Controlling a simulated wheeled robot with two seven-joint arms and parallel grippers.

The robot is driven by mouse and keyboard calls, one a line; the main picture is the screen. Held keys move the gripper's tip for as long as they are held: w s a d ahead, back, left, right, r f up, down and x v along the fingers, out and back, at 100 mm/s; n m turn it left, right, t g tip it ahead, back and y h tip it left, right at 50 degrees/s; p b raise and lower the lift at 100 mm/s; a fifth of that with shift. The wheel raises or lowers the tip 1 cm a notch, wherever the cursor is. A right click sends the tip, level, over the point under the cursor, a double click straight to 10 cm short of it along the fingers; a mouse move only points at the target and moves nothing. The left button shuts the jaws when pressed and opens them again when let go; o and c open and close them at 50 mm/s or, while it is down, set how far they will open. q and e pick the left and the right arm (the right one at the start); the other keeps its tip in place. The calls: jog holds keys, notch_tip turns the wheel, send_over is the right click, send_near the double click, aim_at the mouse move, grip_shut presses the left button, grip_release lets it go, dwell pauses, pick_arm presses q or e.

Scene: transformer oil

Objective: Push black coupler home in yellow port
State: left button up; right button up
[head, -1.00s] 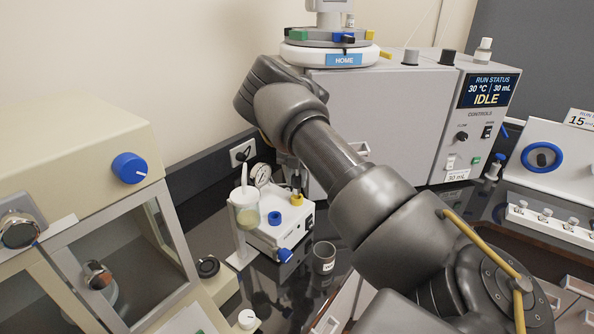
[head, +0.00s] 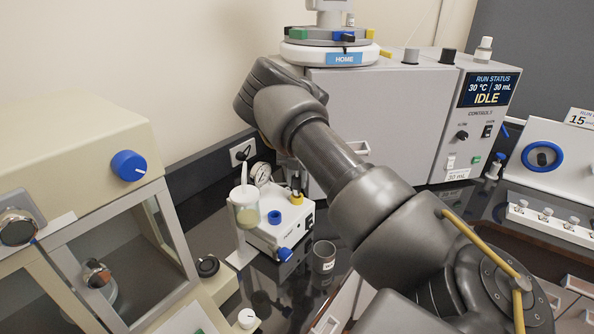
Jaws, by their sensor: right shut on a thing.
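The yellow port (head: 297,199) is on top of a small white unit (head: 268,236) with a dial gauge, left of centre in the head view. A blue port (head: 274,217) is beside it. A small black piece that looks like the black coupler (head: 297,188) stands upright right above the yellow port. Whether it is fully seated cannot be told. My right gripper (head: 295,174) is over the yellow port, mostly hidden behind my own forearm, and is shut on the black coupler. My left gripper is not in view.
A cup of pale liquid (head: 246,211) stands close left of the white unit, and a grey beaker (head: 324,257) in front. A large grey cabinet (head: 405,115) is behind, a cream glass-door cabinet (head: 85,150) at left. Dark bench shows between them.

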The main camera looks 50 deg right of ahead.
jog(key=shift+f+b, duration=0.8)
jog(key=shift+f, duration=0.65)
jog(key=o, duration=1)
jog(key=shift+o, duration=0.2)
jog(key=shift+r, duration=0.1)
jog(key=shift+r, duration=0.2)
notch_tip(320, 180, up, 10)
jog(key=b, duration=0.2)
jog(key=shift+r+b, duration=0.2)
jog(key=shift+b, duration=0.2)
